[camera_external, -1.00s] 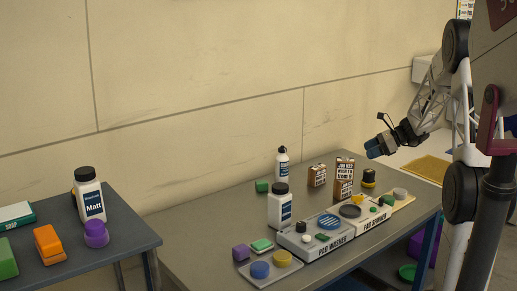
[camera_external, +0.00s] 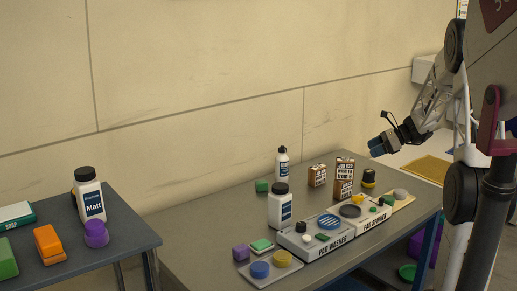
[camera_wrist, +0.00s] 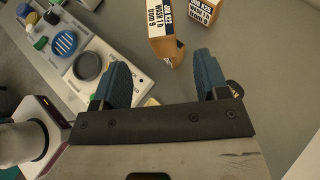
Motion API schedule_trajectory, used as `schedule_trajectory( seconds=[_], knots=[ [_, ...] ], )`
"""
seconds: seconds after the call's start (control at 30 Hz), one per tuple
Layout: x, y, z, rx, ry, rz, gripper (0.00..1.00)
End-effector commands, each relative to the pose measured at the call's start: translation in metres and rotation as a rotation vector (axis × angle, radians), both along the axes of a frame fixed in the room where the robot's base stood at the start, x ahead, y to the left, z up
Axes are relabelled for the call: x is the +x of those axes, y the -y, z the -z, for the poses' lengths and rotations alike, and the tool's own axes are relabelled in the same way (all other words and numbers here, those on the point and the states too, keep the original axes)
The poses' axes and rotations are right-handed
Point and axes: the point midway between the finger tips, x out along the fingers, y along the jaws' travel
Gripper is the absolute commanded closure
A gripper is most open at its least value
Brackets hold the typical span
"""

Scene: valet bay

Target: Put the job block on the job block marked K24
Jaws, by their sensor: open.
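Two brown job blocks with white printed labels stand on the grey bench. The taller one (camera_external: 344,178) appears to be two labelled blocks, one above the other; I cannot tell for sure. The shorter one (camera_external: 317,176) stands behind it to the left. In the wrist view, the nearer block (camera_wrist: 166,50) is just beyond my fingertips, and the other block (camera_wrist: 203,12) is at the top edge.
The pad washer (camera_external: 315,240) and pad stamper (camera_external: 362,218) line the bench front.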

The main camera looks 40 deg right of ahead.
Motion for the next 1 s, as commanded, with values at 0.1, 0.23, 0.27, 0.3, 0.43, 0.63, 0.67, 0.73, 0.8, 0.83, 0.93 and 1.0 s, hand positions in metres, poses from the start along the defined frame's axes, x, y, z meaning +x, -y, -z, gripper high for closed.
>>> schedule_trajectory(
  seconds=[0.1, 0.23, 0.27, 0.3, 0.43, 0.63, 0.67, 0.73, 0.8, 0.83, 0.93, 1.0],
  knots=[
    [0.0, -0.007, -0.003, -0.013, 0.002, -0.015, 0.32],
    [-0.002, -0.027, -0.008, -0.055, 0.004, -0.063, 0.32],
    [-0.002, -0.034, -0.01, -0.069, 0.006, -0.078, 0.32],
    [-0.004, -0.045, -0.013, -0.093, 0.008, -0.104, 0.32],
    [-0.011, -0.087, -0.023, -0.184, 0.018, -0.211, 0.32],
    [-0.034, -0.161, -0.038, -0.36, 0.051, -0.42, 0.32],
    [-0.038, -0.171, -0.04, -0.385, 0.057, -0.451, 0.32],
    [-0.049, -0.195, -0.044, -0.448, 0.072, -0.528, 0.32],
    [-0.06, -0.217, -0.049, -0.509, 0.09, -0.604, 0.32],
    [-0.066, -0.226, -0.05, -0.535, 0.098, -0.638, 0.32],
    [-0.084, -0.255, -0.054, -0.62, 0.127, -0.748, 0.32],
    [-0.098, -0.274, -0.057, -0.681, 0.149, -0.826, 0.32]
  ],
)
